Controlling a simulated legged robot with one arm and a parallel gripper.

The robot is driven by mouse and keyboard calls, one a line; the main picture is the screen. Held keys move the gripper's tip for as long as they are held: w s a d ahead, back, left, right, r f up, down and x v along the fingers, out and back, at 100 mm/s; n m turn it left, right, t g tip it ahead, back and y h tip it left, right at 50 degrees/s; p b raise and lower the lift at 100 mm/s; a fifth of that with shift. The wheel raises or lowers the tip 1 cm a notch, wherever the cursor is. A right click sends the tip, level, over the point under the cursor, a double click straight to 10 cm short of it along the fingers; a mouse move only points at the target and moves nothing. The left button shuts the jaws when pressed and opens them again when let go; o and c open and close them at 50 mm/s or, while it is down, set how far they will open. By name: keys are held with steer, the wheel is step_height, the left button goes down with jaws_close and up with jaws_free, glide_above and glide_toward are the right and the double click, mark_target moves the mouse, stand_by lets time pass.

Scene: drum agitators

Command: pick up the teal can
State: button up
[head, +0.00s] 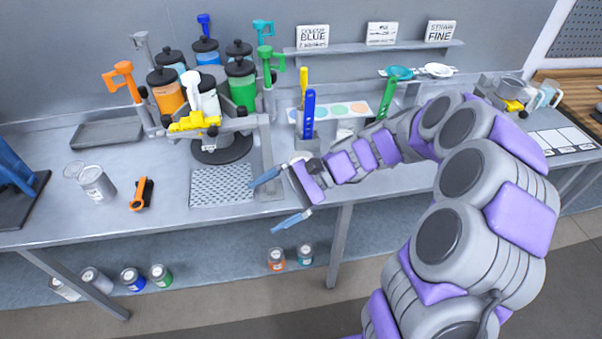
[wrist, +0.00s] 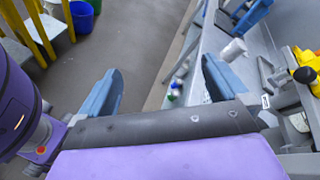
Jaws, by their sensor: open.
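The teal can (head: 305,254) stands upright on the lower shelf under the bench. It is small and has a pale lid. An orange-labelled can (head: 277,259) stands just left of it. My gripper (head: 278,199) is open and empty at the bench's front edge, above and slightly left of the teal can and apart from it. In the wrist view my two blue fingers (wrist: 160,85) are spread wide. I cannot make out the teal can there.
The bench top's front edge overhangs the lower shelf (head: 220,268). A bench leg (head: 340,245) stands right of the teal can. Several other cans, including a blue one (head: 133,279) and a green one (head: 160,275), stand at the shelf's left. A perforated mat (head: 220,186) lies above.

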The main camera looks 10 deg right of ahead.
steer(key=w+d+f+m+t+y, duration=0.3)
steer(key=w+d+f+m+t, duration=0.5)
steer(key=w+d, duration=0.4)
steer(key=w+d+f+m+t+h, duration=0.1)
steer(key=d+f+m+t, duration=0.1)
steer(key=d+f+m, duration=0.1)
steer(key=w+d+f+m+t+h, duration=0.1)
steer(key=w+d+f+m+t, duration=0.1)
steer(key=d+f, duration=0.3)
steer(key=w+d+f+m+t+b, duration=0.1)
steer(key=d+f+m+t, duration=0.1)
steer(key=d+f+m, duration=0.2)
steer(key=shift+w+d+f+h, duration=0.4)
steer(key=shift+d+f, duration=0.05)
steer(key=shift+f, duration=0.25)
steer(key=shift+w+f, duration=0.15)
steer(key=shift+w, duration=0.05)
steer(key=b+x, duration=0.2)
steer(key=x, duration=0.8)
steer(key=shift+w+a+b, duration=0.1)
steer(key=shift+w+b, duration=0.1)
steer(key=shift+b, duration=0.1)
steer(key=shift+r+b+x, duration=0.2)
steer(key=shift+b+x, duration=0.25)
steer(key=shift+x, duration=1.15)
steer(key=shift+r+b+x, duration=0.2)
steer(key=shift+b+x, duration=0.25)
steer(key=shift+x, duration=1.2)
steer(key=shift+c, duration=0.2)
